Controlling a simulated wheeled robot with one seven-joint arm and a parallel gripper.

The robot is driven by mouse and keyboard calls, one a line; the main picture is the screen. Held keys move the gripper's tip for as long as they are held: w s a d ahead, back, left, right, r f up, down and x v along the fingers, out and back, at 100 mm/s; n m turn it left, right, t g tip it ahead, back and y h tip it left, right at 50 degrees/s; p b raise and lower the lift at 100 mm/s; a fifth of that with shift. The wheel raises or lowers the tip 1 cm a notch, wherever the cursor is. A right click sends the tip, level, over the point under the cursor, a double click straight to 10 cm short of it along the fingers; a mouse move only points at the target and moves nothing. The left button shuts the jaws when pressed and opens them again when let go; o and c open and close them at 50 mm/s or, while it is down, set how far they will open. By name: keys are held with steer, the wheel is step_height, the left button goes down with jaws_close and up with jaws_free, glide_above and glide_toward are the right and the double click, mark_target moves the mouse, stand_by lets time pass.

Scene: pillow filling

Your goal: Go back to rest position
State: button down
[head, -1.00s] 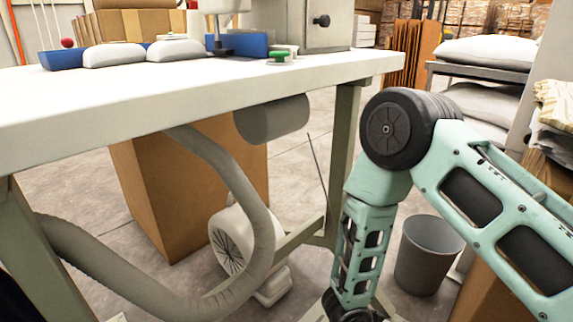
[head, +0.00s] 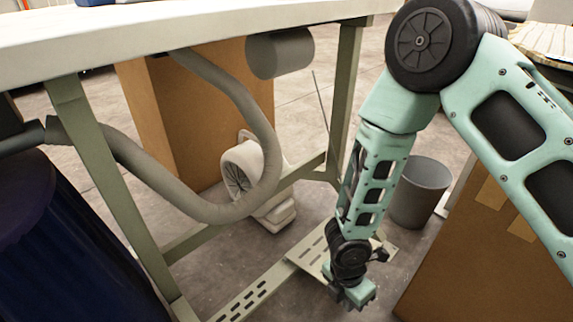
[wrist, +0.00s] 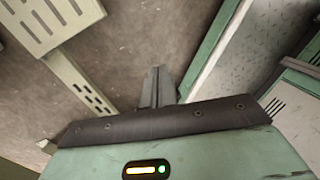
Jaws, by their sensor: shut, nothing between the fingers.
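My gripper (head: 356,296) hangs low at the end of my folded arm, below table height, in front of the table's lower frame. In the wrist view its fingers (wrist: 158,86) are together and empty, pointing over the grey floor. The white-topped table (head: 190,32) stands to the left of my arm in the head view. My gripper appears apart from the table frame, though the exact gap cannot be told.
A perforated footplate (head: 305,248) lies low beside my gripper. A grey bin (head: 420,192) stands behind my arm, and a cardboard box (head: 465,262) is at right. A grey hose (head: 245,100) and a dark blue drum (head: 60,245) are at left.

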step_height(320, 180, up, 11)
steer(key=w+m, duration=0.1)
steer(key=m, duration=0.4)
steer(key=s+r+m+t+y+p, duration=0.1)
steer(key=s+r+m, duration=0.5)
steer(key=r, duration=0.4)
steer(key=s+r+m+y, duration=0.1)
steer(key=s+r+m, duration=0.5)
steer(key=r, duration=0.5)
step_height(320, 180, up, 34)
steer(key=p, duration=3.5)
steer(key=shift+d+r, duration=0.2)
steer(key=shift+r, duration=0.05)
